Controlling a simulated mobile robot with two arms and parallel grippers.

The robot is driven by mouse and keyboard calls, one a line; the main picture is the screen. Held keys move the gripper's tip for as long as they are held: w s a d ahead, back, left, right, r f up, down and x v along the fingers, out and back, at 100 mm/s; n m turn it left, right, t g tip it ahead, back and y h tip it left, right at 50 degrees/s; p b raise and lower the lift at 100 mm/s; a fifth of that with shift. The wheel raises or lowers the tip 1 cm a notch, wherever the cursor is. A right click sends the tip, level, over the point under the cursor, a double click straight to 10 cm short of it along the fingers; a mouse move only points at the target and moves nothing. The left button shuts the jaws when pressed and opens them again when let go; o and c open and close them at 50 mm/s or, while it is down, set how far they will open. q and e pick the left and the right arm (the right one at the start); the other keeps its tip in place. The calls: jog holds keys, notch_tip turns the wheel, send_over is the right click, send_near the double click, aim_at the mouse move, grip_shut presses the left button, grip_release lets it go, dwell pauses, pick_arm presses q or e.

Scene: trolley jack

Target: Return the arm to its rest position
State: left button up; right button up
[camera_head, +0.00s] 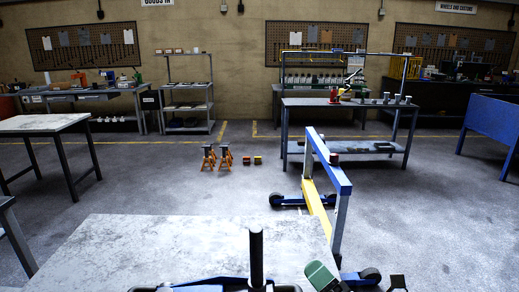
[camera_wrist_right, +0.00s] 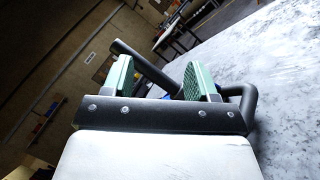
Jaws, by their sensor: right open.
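The blue jack (camera_head: 215,283) shows in part at the bottom of the head view, at the near edge of a grey tabletop. Its black upright handle (camera_head: 256,255) rises in front of that tabletop. My right gripper (camera_head: 358,281) is at the bottom edge, right of the handle, with its green-padded fingers apart. In the right wrist view the open gripper (camera_wrist_right: 158,80) shows both pads with a gap between them. A black bar (camera_wrist_right: 145,62) and a black loop (camera_wrist_right: 248,100) lie beyond the fingers; I cannot tell whether they touch. My left gripper is not in view.
The mottled grey tabletop (camera_head: 170,245) fills the lower middle. A blue and yellow wheeled hoist frame (camera_head: 340,180) stands just beyond its right side. Orange stands (camera_head: 216,158) are on the floor farther back. A workbench (camera_head: 345,103) stands behind.

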jog(key=s+d+f+m+g+h, duration=0.1)
jog(key=s+d+f+m+h, duration=0.1)
jog(key=m, duration=0.4)
jog(key=s+d+f+m+g+h, duration=0.1)
jog(key=s+d+f+m+h, duration=0.1)
jog(key=f+m+h, duration=0.3)
jog(key=s+d+f+m+g+h, duration=0.1)
jog(key=d+f+m+h, duration=0.1)
jog(key=m, duration=0.5)
jog(key=shift+s+d+f+m+g+h, duration=0.15)
jog(key=shift+s+d+f+g+h, duration=0.05)
jog(key=shift+f+h, duration=0.25)
jog(key=shift+s+d+f+m+g+h, duration=0.15)
jog(key=shift+s+d+f+g+h, duration=0.05)
jog(key=shift+f+h, duration=0.2)
jog(key=s+d+f+m+g, duration=0.1)
jog(key=s+f+m+g, duration=0.4)
jog(key=s, duration=0.4)
jog(key=s+d+f+m+g, duration=0.1)
jog(key=s+f+m+g, duration=0.4)
jog(key=s, duration=0.3)
notch_tip(320, 180, down, 26)
jog(key=s+g+p, duration=0.2)
jog(key=s+d+f+p, duration=0.1)
jog(key=s+d+f, duration=0.1)
jog(key=s+f, duration=1.1)
jog(key=s, duration=0.2)
jog(key=shift+s+d+f+g, duration=0.15)
jog(key=shift+s+d+g, duration=0.15)
jog(key=shift+g, duration=0.1)
